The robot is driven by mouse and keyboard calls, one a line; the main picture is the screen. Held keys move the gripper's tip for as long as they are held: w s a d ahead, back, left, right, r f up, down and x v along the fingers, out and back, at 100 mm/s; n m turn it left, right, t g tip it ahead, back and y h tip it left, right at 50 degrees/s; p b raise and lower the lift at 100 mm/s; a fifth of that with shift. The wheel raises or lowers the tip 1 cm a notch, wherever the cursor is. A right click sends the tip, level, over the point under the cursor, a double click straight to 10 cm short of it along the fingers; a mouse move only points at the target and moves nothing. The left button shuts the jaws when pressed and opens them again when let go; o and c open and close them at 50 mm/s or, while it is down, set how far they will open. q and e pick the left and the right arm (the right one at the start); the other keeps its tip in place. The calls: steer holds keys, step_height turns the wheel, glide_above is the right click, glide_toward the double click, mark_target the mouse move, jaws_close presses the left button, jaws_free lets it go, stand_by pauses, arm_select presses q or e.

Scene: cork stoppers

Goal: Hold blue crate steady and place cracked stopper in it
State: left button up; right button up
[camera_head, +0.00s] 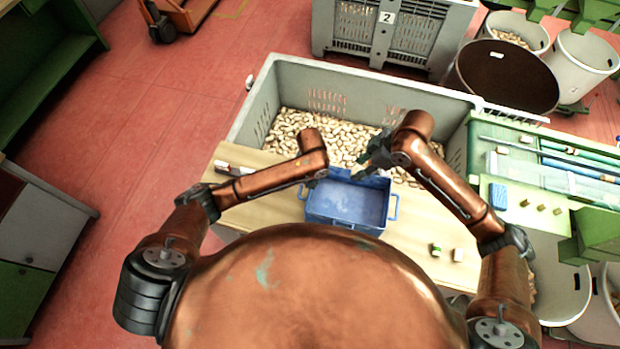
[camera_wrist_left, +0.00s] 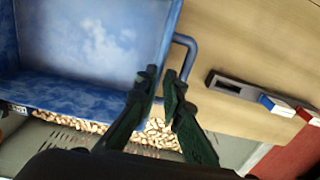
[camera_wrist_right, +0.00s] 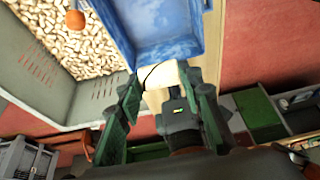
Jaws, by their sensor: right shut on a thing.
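The blue crate (camera_head: 347,205) stands on the wooden bench; its inside looks empty. My left gripper (camera_head: 312,181) is at its back left corner. In the left wrist view my left gripper (camera_wrist_left: 161,74) has its fingers close together on either side of the crate's wall (camera_wrist_left: 172,30), beside the handle (camera_wrist_left: 190,60). My right gripper (camera_head: 368,162) is above the crate's back right edge. In the right wrist view my right gripper (camera_wrist_right: 160,88) is shut on a pale cork stopper (camera_wrist_right: 160,76) with a dark crack line, and the crate (camera_wrist_right: 160,30) lies beyond it.
A large grey bin (camera_head: 262,108) full of corks adjoins the bench (camera_head: 258,212) at the back. A dark tool (camera_head: 234,168) lies at left. A green-banded piece (camera_head: 436,249) and a pale block (camera_head: 458,255) lie right of the crate. A blue sponge (camera_head: 497,196) is further right.

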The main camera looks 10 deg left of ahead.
arm_select(q)
step_height(320, 180, down, 9)
stand_by(0.3)
jaws_close()
stand_by(0.5)
arm_select(e)
step_height(320, 180, down, 13)
stand_by(1.7)
steer(key=o, duration=0.8)
